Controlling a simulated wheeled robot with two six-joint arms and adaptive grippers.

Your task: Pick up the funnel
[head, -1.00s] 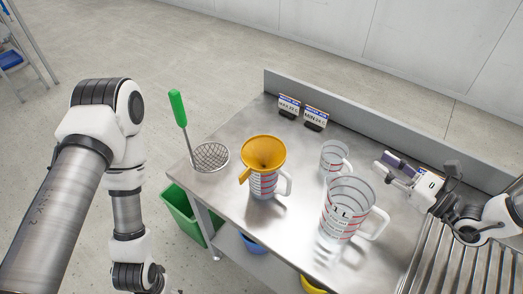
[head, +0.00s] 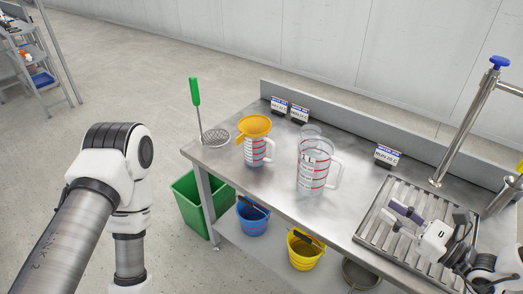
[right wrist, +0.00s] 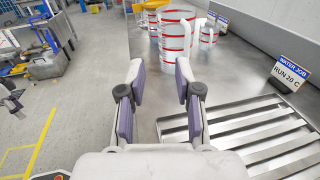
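The orange funnel (head: 254,126) sits in the mouth of a clear measuring jug with red marks (head: 255,152) on the steel table in the head view. Part of it shows at the top edge of the right wrist view (right wrist: 154,4). My right gripper (head: 397,216) is over the slatted drain area, right of the funnel and well apart from it. In the right wrist view its two purple-padded fingers (right wrist: 160,70) are spread with nothing between them. My left arm stands at the left of the head view; its gripper is out of view.
A green-handled strainer (head: 215,137) is left of the funnel. A tap (head: 470,115) rises at right. Green, blue and yellow buckets are below. The table front is clear.

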